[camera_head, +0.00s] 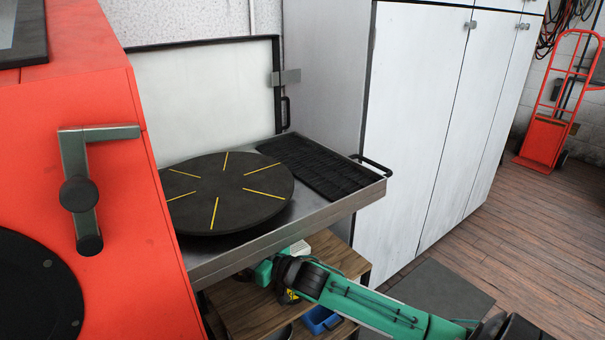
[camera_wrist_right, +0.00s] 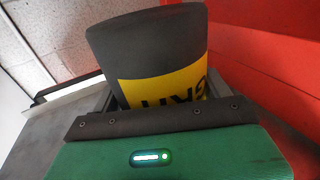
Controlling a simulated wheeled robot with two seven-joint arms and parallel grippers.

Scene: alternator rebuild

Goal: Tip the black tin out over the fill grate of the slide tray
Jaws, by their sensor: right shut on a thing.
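The slide tray (camera_head: 230,257) is a metal tray pulled out beside the red machine. The fill grate (camera_head: 318,166) is the black slatted panel on its right part. My right gripper (camera_head: 264,271) is low, below the tray's front edge and over a wooden shelf. In the right wrist view, my right gripper (camera_wrist_right: 158,104) is shut on the black tin (camera_wrist_right: 150,50), a dark cylinder with a yellow label. In the head view the tin cannot be made out clearly. The tin's opening and contents are not visible. My left gripper is not in view.
A dark round plate (camera_head: 228,190) with yellow lines fills the tray's left part. A raised white door (camera_head: 205,95) stands behind. The red machine (camera_head: 110,270) is at left. A wooden shelf (camera_head: 255,308) with a blue bin (camera_head: 320,320) lies below. White cabinets (camera_head: 420,110) stand at right.

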